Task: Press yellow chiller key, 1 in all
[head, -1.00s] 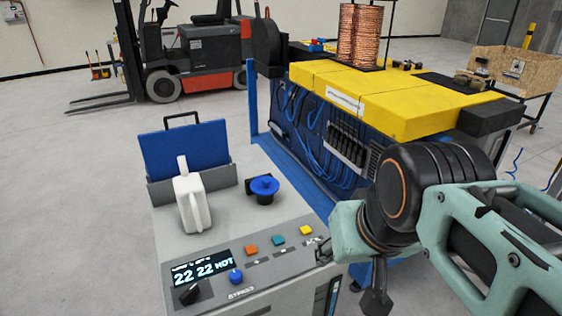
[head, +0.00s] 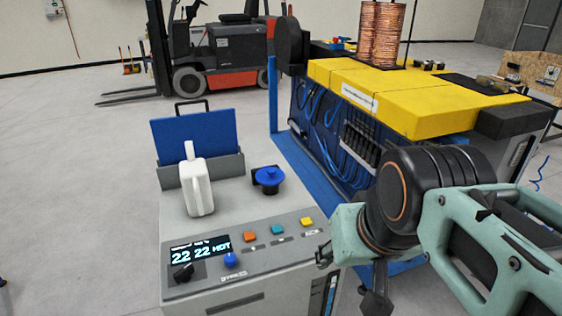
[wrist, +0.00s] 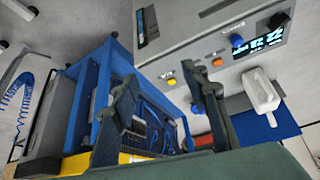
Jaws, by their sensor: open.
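The yellow key (head: 307,222) is at the right end of a row on the sloped front panel of the grey chiller (head: 232,206), beside a teal key (head: 278,229) and an orange key (head: 249,236). My gripper (head: 324,256) is open, just right of and below the yellow key in the head view. In the wrist view the yellow key (wrist: 171,82) shows between my two spread fingers, apart from them. The teal key is close to the right fingertip there. The gripper holds nothing.
A white jug (head: 198,188), a blue cap (head: 267,177) and a blue panel in a grey holder (head: 197,143) stand on the chiller top. The panel has a lit display (head: 200,251) and knobs. A yellow-topped bench (head: 415,100) stands right behind; a forklift (head: 222,48) is farther back.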

